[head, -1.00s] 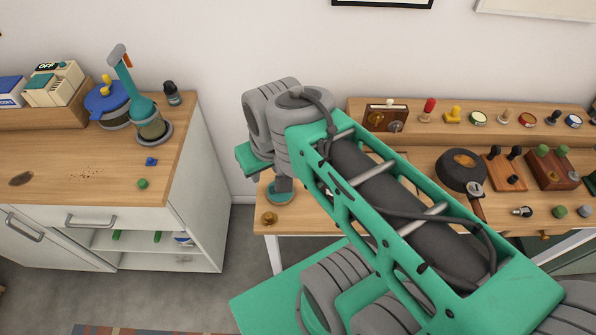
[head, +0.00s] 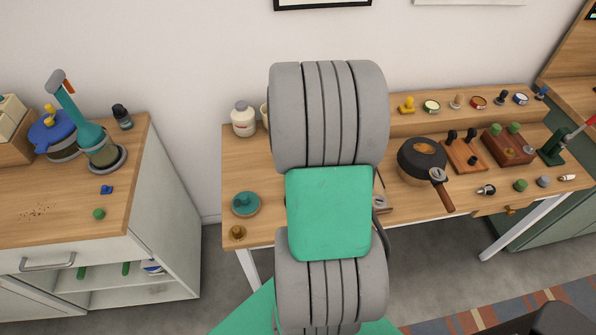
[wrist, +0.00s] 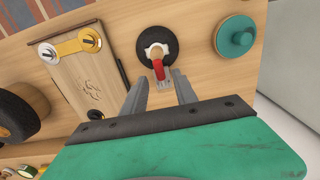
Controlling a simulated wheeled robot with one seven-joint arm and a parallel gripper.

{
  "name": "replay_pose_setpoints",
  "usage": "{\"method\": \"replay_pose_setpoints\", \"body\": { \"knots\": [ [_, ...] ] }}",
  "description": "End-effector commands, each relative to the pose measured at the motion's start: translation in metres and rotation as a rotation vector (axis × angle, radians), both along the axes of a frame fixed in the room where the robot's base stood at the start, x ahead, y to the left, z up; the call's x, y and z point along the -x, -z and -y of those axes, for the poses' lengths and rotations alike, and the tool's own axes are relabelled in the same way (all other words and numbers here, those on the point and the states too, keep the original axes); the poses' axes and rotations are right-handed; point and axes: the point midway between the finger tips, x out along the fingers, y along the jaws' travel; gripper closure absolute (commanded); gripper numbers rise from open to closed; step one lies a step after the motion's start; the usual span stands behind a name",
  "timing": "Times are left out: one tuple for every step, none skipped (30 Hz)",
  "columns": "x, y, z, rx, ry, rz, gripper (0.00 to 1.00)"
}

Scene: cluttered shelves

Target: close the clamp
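What looks like the clamp, a small metal piece with a red handle (wrist: 158,68) on a round black base (wrist: 152,37), stands on the wooden table in the wrist view. My gripper (wrist: 160,88) is open, its two grey fingers on either side of the handle's near end. I cannot tell whether the fingers touch it. In the head view my arm hides this clamp and my gripper.
A teal round knob (wrist: 236,37) sits beside the clamp, near the table edge; it also shows in the head view (head: 246,204). A wooden board with a yellow latch (wrist: 80,45) lies on the other side. A dark pan (head: 422,160) and small items stand farther right.

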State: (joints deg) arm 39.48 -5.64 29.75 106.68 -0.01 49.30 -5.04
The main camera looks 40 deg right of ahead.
Motion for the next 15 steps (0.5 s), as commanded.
{"method": "replay_pose_setpoints", "body": {
  "knots": [
    [0.0, 0.007, -0.001, -0.002, 0.0, -0.002, 0.66],
    [0.0, 0.01, 0.0, -0.001, 0.0, -0.002, 0.66],
    [0.0, 0.014, 0.0, -0.001, -0.001, -0.001, 0.66],
    [0.0, 0.015, 0.0, 0.0, -0.001, 0.0, 0.66],
    [0.0, 0.017, 0.0, 0.001, -0.001, 0.001, 0.66],
    [0.0, 0.018, 0.0, 0.001, -0.001, 0.002, 0.66],
    [0.0, 0.018, 0.0, 0.001, -0.001, 0.002, 0.66],
    [-0.001, 0.018, 0.0, 0.001, -0.001, 0.002, 0.66],
    [0.0, 0.018, 0.0, 0.001, -0.001, 0.002, 0.66],
    [0.0, 0.018, 0.0, 0.001, -0.001, 0.002, 0.66],
    [0.0, 0.018, 0.0, 0.001, -0.001, 0.002, 0.66],
    [-0.001, 0.018, 0.0, 0.001, -0.001, 0.002, 0.66],
    [-0.001, 0.018, 0.0, 0.001, -0.001, 0.002, 0.69],
    [0.0, 0.018, 0.0, 0.001, -0.001, 0.002, 0.71],
    [0.0, 0.018, 0.0, 0.001, -0.001, 0.002, 0.75]
  ]
}}
